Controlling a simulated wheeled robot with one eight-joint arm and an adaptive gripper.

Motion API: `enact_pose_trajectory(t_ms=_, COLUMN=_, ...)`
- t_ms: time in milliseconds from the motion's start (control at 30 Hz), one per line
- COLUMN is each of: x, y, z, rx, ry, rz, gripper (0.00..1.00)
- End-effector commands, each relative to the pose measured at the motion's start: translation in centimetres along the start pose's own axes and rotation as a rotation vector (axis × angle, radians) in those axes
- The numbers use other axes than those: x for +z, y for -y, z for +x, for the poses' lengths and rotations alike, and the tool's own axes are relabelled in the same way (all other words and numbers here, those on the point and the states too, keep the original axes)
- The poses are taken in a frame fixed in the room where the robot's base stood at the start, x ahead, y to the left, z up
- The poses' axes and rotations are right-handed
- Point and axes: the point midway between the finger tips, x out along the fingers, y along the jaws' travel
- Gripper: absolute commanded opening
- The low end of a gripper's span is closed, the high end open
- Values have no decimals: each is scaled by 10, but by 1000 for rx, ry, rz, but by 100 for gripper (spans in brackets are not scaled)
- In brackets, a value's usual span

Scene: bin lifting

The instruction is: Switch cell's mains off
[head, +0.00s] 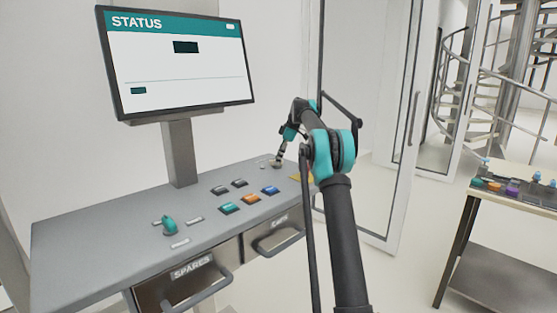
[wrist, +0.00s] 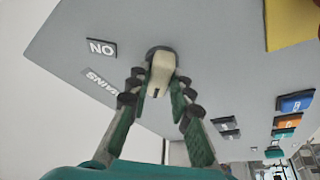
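The mains switch (wrist: 162,70) has a cream handle on a dark round base. It stands on the grey console top (head: 110,235). In the wrist view it sits beside a label (wrist: 102,48) that reads ON upside down and a MAINS label (wrist: 98,85), also upside down. My gripper (wrist: 160,82) reaches down with one finger on each side of the handle, its tips very close to it. I cannot tell whether both tips press on the handle. In the head view my gripper (head: 279,160) is at the far right end of the console, and the switch there is small and partly hidden.
A status screen (head: 175,60) stands behind the console. Several coloured buttons (head: 250,198), a teal knob (head: 169,226) and a yellow patch (wrist: 290,22) lie on its top. Drawers (head: 190,275) are below. A glass door (head: 365,120) and a side table (head: 510,190) are to the right.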

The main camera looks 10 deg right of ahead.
Motion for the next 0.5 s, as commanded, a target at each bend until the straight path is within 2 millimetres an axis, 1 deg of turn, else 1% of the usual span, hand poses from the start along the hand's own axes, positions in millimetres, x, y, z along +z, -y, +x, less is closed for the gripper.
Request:
enact_pose_trajectory(t_ms=33, x=0, y=0, z=0, rx=0, ry=1, rz=0, gripper=25)
enact_pose_trajectory(t_ms=167, x=0, y=0, z=0, rx=0, ry=1, rz=0, gripper=41)
enact_pose_trajectory(t_ms=500, x=0, y=0, z=-3, rx=0, ry=0, rz=1, gripper=41)
